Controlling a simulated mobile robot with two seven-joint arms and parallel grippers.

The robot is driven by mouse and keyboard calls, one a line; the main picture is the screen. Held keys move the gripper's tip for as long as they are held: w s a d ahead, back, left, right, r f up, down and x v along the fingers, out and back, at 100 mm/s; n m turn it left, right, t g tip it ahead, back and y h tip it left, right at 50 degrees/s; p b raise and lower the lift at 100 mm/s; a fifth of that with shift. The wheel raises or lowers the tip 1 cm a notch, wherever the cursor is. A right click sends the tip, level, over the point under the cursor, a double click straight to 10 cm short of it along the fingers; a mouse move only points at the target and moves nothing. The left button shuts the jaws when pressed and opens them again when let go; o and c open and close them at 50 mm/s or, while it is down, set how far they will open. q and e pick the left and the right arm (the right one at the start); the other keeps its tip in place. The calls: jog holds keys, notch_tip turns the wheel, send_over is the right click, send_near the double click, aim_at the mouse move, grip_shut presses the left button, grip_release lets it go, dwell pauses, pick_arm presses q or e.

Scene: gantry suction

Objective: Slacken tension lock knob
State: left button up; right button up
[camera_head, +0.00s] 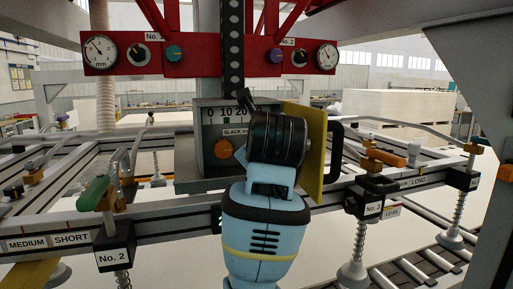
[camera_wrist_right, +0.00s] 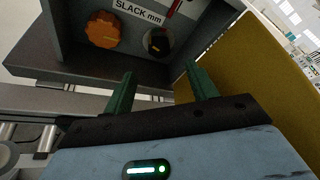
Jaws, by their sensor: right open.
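An orange knob (camera_head: 223,148) sits on the front of the grey slack box (camera_head: 188,160) in the head view. In the right wrist view the orange knob (camera_wrist_right: 103,30) is at upper left, and a smaller black knob (camera_wrist_right: 157,42) with a pale mark sits to its right, under the SLACK mm label. I cannot tell from any label which is the tension lock knob. My right gripper (camera_wrist_right: 161,88) is open and empty, its green fingers apart and short of the black knob. In the head view my right arm hides the gripper and the black knob. My left gripper is not in view.
A yellow plate (camera_head: 315,150) stands at the box's right side, close to my right gripper's right finger. A black handle (camera_head: 337,150) is beyond it. A rail with a green lever (camera_head: 93,193) and orange levers runs below. A red gauge panel (camera_head: 190,52) is above.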

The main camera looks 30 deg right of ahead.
jog(key=shift+x, duration=3.85)
jog(key=c, duration=1)
jog(key=n+h, duration=0.1)
jog(key=n, duration=0.1)
jog(key=shift+a+f+n, duration=0.1)
jog(key=shift+n, duration=0.3)
jog(key=shift+n+t+h, duration=0.4)
jog(key=shift+n+h, duration=0.5)
jog(key=shift+n, duration=0.2)
